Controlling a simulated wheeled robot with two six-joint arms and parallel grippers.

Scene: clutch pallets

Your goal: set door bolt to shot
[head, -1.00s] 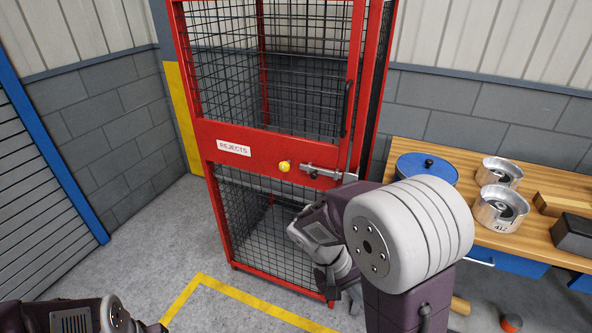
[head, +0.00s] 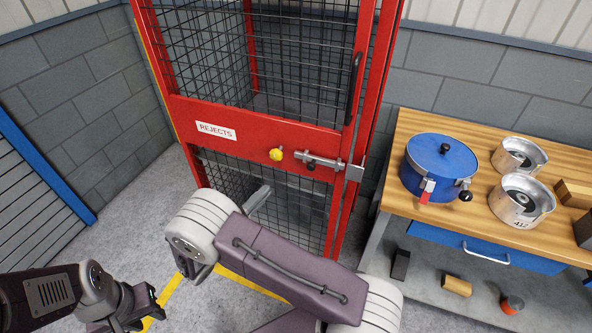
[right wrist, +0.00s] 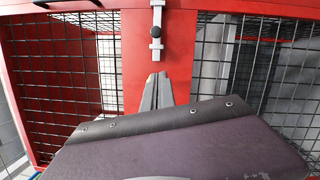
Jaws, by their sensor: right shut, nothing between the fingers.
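The silver door bolt (head: 322,162) is mounted across the red middle rail of the cage door, right of a yellow knob (head: 276,154). Its small dark knob shows near its left end. A silver plate (head: 354,172) sits on the post to its right; whether the rod enters it I cannot tell. In the right wrist view the bolt (right wrist: 156,18) stands upright above my right gripper (right wrist: 156,78), which is shut, empty and apart from it. In the head view my right gripper (head: 258,198) is below the rail, partly hidden by my arm. My left gripper (head: 140,308) is at lower left, its opening unclear.
The red mesh cage has a REJECTS label (head: 216,131) and a black handle (head: 354,88). A wooden bench (head: 407,132) at right holds a blue lidded pot (head: 435,170) and metal cups (head: 520,199). Floor is open left of the cage.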

